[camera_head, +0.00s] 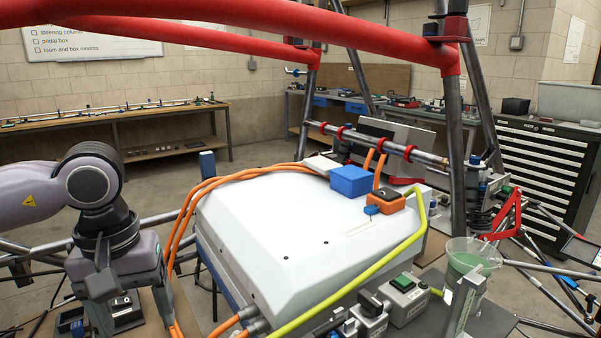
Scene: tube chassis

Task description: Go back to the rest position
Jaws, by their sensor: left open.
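My left arm comes in from the left edge, bends at a round grey joint and points down. My left gripper (128,308) is at the lower left, its jaws apart. A small grey and black part shows behind and between the jaws, and I see nothing clearly held. The gripper is left of the large white housing (290,235), with orange cables (190,215) between them. The ends of the jaws are near the bottom edge and hard to make out. My right gripper is not in view.
Red padded tubes (260,20) cross overhead, and dark chassis tubes stand around the housing. A yellow-green tube (365,265) runs along its right side. A blue box (351,180) and an orange connector (384,200) sit on top. A clear cup (470,262) and switch boxes (407,298) are at the lower right.

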